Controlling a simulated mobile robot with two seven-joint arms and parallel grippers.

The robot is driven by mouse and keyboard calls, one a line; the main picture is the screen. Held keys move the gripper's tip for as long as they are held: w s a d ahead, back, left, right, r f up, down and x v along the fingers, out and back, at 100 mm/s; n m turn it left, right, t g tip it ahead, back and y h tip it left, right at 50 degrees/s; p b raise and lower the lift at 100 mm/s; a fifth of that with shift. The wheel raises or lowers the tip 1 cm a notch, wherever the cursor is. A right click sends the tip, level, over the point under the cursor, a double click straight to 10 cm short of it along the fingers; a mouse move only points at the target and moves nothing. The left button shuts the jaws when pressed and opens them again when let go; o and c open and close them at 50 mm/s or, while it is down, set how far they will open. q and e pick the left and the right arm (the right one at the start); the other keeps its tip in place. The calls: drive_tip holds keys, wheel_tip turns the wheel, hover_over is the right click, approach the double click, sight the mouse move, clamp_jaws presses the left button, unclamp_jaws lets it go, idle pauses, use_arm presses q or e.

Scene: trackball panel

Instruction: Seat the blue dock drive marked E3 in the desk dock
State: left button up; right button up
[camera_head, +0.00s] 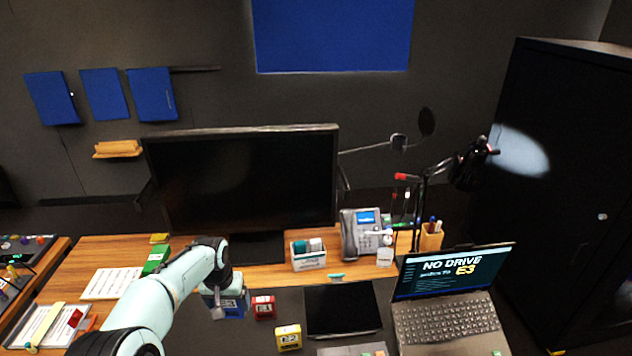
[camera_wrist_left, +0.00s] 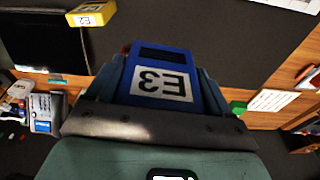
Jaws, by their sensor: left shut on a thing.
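The blue dock drive marked E3 (camera_head: 234,306) is in my left gripper (camera_head: 226,298), over the dark desk mat left of the red block. In the left wrist view the blue drive (camera_wrist_left: 162,62) sits between the two fingers of the left gripper (camera_wrist_left: 165,85), its white E3 label upside down to the camera. The gripper is shut on it. I cannot tell whether the drive touches the mat. A grey flat object (camera_head: 345,350), cut off at the bottom edge, may be the desk dock; its slot is not visible. My right gripper is not in view.
A red block (camera_head: 263,307) and a yellow block (camera_head: 289,338) stand on the mat. The yellow one (camera_wrist_left: 92,14) also shows in the wrist view. A black tablet (camera_head: 342,310) lies beside them. The open laptop (camera_head: 450,312) reads "NO DRIVE" and "E3". The monitor (camera_head: 240,180) stands behind.

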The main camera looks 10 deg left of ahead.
sight(234, 313)
use_arm(q)
drive_tip(key=s+d+f+m, duration=0.2)
drive_tip(key=s+d+f, duration=0.7)
drive_tip(key=d+f, duration=0.25)
drive_tip(key=w+a+r+n, duration=0.1)
drive_tip(key=w+a+r, duration=0.1)
drive_tip(key=r, duration=0.1)
drive_tip(key=w+a+r+n+b, duration=0.1)
drive_tip(key=w+a+r, duration=0.1)
drive_tip(key=a+r, duration=0.1)
drive_tip(key=w+a+r, duration=0.2)
drive_tip(key=a+r, duration=0.1)
drive_tip(key=r, duration=0.2)
drive_tip(key=shift+a+r+n, duration=0.25)
drive_tip(key=shift+n, duration=0.15)
drive_tip(key=shift+a, duration=0.2)
drive_tip(key=shift+f+b, duration=0.65)
drive_tip(key=shift+f, duration=9)
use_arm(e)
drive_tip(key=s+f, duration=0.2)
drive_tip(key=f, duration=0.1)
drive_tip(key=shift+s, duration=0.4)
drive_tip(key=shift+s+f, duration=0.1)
